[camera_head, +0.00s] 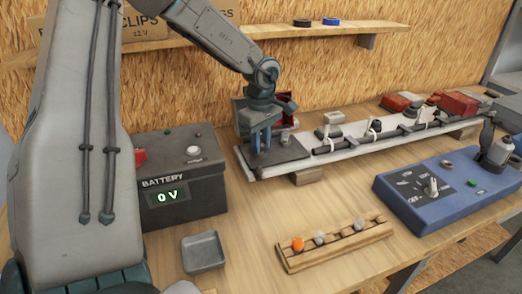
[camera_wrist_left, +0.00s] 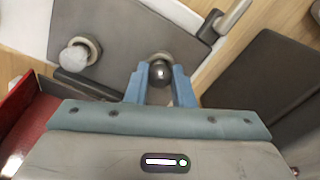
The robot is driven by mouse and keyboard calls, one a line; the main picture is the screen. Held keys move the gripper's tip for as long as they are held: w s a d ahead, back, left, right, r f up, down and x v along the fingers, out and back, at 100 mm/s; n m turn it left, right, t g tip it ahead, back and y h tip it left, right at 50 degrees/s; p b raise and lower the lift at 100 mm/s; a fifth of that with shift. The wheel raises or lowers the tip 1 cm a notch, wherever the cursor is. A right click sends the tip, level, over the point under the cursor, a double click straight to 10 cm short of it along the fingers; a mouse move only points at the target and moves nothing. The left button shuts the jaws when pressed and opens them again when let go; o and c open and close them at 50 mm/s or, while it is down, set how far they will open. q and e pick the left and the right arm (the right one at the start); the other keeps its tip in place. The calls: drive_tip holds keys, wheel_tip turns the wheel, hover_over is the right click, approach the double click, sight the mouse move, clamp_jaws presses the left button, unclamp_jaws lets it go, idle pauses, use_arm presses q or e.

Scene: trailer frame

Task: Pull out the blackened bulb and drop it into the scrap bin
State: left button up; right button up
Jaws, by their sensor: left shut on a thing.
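My left gripper (camera_head: 261,140) points down over the dark plate (camera_head: 285,152) at the left end of the trailer frame. In the left wrist view its blue fingers (camera_wrist_left: 160,88) are closed on the sides of the blackened bulb (camera_wrist_left: 160,72), a dark, glossy ball. A pale ring shows behind the bulb at the plate; I cannot tell whether the bulb still sits in its socket. A pale bulb (camera_wrist_left: 75,56) sits in another round socket on the plate. A small grey open tray, likely the scrap bin (camera_head: 203,252), stands on the bench and looks empty. My right gripper is not seen.
A battery box (camera_head: 180,178) reading 0 V stands left of the plate. A wooden rack (camera_head: 335,243) holds an orange bulb (camera_head: 297,244) and clear bulbs. A blue switch box (camera_head: 450,190) is at right. Red lamps lie along the frame's far end. Bench between tray and rack is clear.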

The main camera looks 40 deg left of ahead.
use_arm(q)
drive_tip(key=shift+f+n+b, duration=0.1)
drive_tip(key=shift+n+b, duration=0.65)
drive_tip(key=shift+n, duration=0.15)
drive_tip(key=shift+n+b, duration=0.85)
drive_tip(key=shift+n, duration=0.05)
drive_tip(key=shift+n+b, duration=0.8)
drive_tip(key=shift+n, duration=0.2)
drive_tip(key=shift+r, duration=0.25)
drive_tip(key=shift+r+p, duration=1.5)
drive_tip(key=shift+r, duration=0.85)
